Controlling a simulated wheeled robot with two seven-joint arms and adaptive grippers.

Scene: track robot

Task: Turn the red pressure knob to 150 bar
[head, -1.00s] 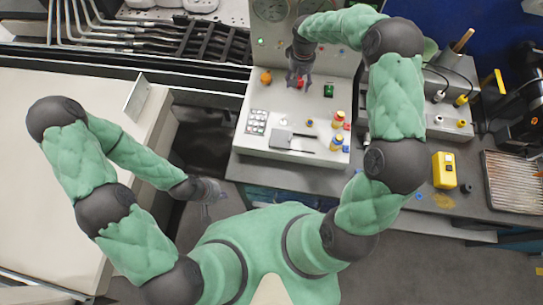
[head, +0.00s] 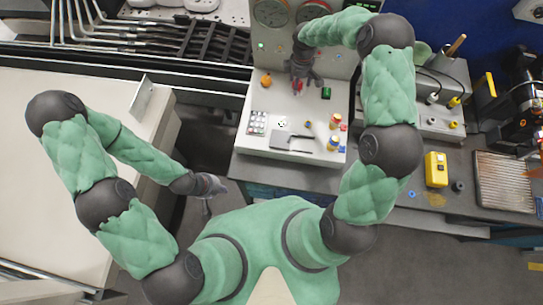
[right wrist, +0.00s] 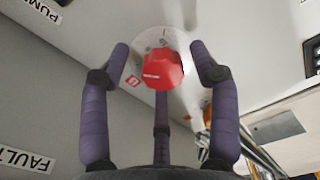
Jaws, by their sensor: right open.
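The red knob (right wrist: 162,75) shows in the right wrist view on a round white dial plate with a small red mark. In the head view only a bit of red (head: 299,87) shows among the fingers. My right gripper (head: 304,84) is over the control panel; in the wrist view its purple fingers (right wrist: 160,70) are open around the knob, with gaps left and right. A third finger lies below the knob; whether it touches cannot be told. The dial's numbers are unreadable. My left gripper (head: 210,188) hangs left of the panel, too small to read.
The grey control panel (head: 260,105) carries an orange knob (head: 266,80), a green switch (head: 326,92), a keypad (head: 257,123) and yellow-red items at its right edge. Gauges (head: 271,12) stand behind. A yellow box (head: 436,169) sits on the right bench.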

